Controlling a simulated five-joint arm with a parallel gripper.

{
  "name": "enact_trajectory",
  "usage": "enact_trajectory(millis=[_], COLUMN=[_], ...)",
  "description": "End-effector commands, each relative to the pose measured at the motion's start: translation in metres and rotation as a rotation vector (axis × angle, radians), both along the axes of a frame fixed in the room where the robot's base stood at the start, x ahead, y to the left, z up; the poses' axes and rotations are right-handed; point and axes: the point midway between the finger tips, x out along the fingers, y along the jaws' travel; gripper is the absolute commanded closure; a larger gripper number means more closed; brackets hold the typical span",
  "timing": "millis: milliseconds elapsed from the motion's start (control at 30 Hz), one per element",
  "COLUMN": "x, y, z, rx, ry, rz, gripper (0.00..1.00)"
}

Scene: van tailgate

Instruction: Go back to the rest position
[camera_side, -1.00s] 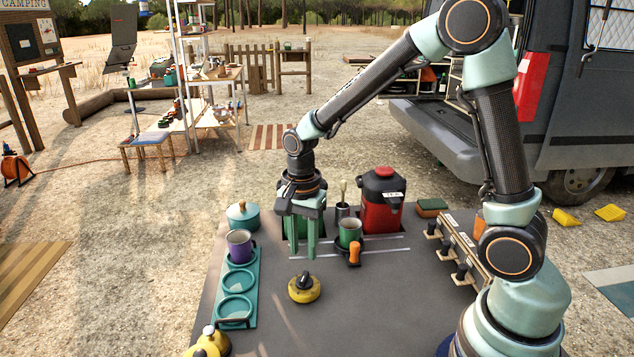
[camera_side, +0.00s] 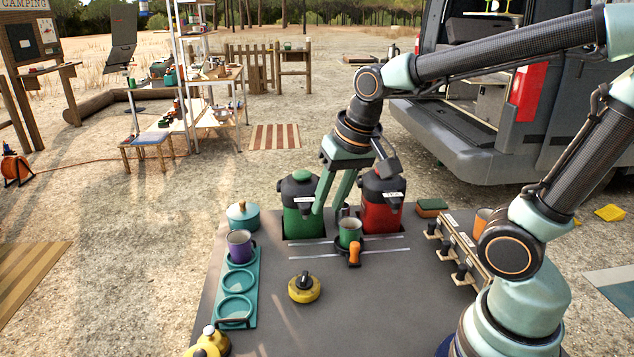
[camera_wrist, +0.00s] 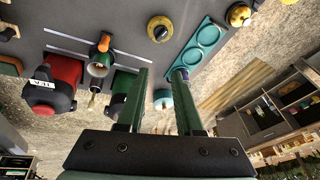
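The wrist view also shows the open fingers (camera_wrist: 162,78). The green dispenser (camera_side: 301,212) and the red dispenser (camera_side: 381,212) stand at the table's back edge. A green cup (camera_side: 349,232) stands in front of them, by an orange-handled item (camera_side: 354,254). A purple cup (camera_side: 239,247) sits in the back ring of the teal holder (camera_side: 254,297).
A yellow and black knob-topped item (camera_side: 304,288) stands mid-table. A teal pot (camera_side: 243,215) is at the back left, and yellow items (camera_side: 208,343) are at the front left. A sponge (camera_side: 432,206) and a rack of black switches (camera_side: 462,250) line the right. The table's front middle is clear.

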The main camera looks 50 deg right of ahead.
Motion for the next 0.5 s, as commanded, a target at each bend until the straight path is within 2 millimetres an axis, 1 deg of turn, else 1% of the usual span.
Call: enact_trajectory(millis=[33,200,333,500], x=[-0.007,-0.025,-0.032,-0.035], y=[-0.001,-0.003,-0.004,-0.004], z=[0.008,0.022,0.026,0.026], rx=[-0.025,-0.116,-0.160,-0.177], ry=[-0.038,-0.117,-0.150,-0.159], rz=[0.068,0.274,0.361,0.395], gripper=[0.65,0.65,0.65,0.65])
